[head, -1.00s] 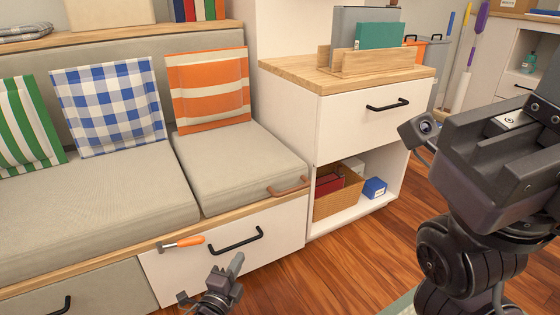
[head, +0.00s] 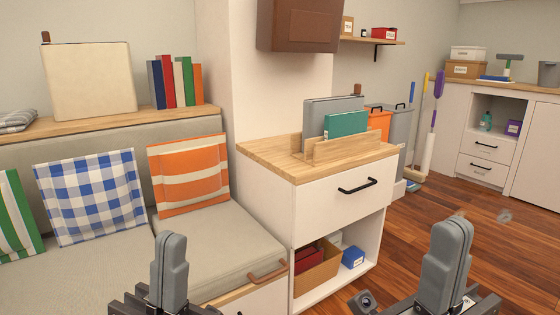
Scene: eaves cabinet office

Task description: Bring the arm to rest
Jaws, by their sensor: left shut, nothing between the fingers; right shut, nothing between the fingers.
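My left gripper (head: 168,272) stands upright at the lower left of the head view, in front of the bench seat. Its fingers are together and nothing is between them. My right gripper (head: 446,265) stands upright at the lower right, over the wood floor in the picture. It is shut and empty too. Both grippers appear apart from the furniture, and the lower parts of both arms are cut off by the bottom edge.
A bench (head: 215,245) with striped and checked cushions is at the left. A white cabinet (head: 325,205) with a drawer and an open shelf stands in the middle. Open floor (head: 430,225) lies at the right.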

